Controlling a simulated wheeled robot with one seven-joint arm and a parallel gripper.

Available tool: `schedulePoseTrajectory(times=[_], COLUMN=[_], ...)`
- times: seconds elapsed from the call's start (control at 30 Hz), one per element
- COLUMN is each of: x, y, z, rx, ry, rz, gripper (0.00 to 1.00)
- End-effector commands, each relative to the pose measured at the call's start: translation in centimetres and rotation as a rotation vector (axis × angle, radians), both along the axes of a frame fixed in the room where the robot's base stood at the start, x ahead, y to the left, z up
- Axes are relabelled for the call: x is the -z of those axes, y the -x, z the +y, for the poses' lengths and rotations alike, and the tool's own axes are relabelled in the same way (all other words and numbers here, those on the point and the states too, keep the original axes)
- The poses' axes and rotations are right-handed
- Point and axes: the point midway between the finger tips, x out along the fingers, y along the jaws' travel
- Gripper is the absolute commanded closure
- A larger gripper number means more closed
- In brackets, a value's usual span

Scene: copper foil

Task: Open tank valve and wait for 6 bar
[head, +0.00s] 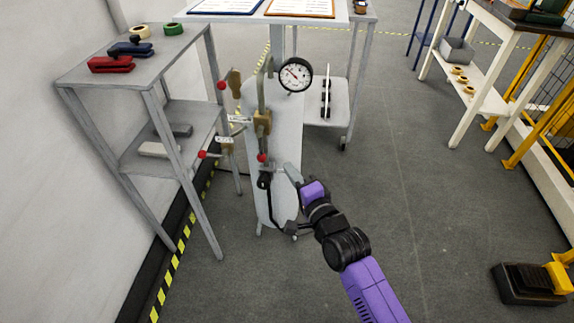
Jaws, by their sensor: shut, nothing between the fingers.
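A pale grey upright tank (285,130) stands in the middle. A round white pressure gauge (295,75) is at its top; its dark needle points to the upper left, and the numbers are too small to read. Brass valve fittings (262,122) and pipes run down its left side. Red ball-ended handles show at the upper left (221,85), at the lower left (203,154) and low in front of the tank (262,158). My gripper (287,171) is shut and empty, close to the right of the low red ball. I cannot tell whether it touches anything.
A grey shelf (120,70) with red and dark blue tools and tape rolls stands at the left. A table (265,17) with clipboards is behind the tank. A white bench (490,100) and yellow barrier are at the right.

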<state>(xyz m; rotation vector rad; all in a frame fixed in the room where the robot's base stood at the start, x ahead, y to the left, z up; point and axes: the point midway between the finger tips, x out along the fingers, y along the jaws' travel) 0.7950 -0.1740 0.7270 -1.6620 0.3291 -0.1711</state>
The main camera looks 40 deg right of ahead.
Motion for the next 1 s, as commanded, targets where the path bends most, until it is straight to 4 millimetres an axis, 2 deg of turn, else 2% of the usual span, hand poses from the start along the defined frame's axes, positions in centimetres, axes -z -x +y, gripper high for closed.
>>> schedulePoseTrajectory(times=[0.2,0.4,0.6,1.0], x=[-0.3,-0.6,-0.7,-0.7], y=[3.3,5.8,6.6,6.6], z=[1.2,1.9,2.2,2.2], rx=[-0.001,0.000,0.001,0.000], ry=[-0.001,-0.001,0.001,0.001], rz=[0.003,0.002,0.000,0.000], gripper=[1.00,1.00,1.00,1.00])
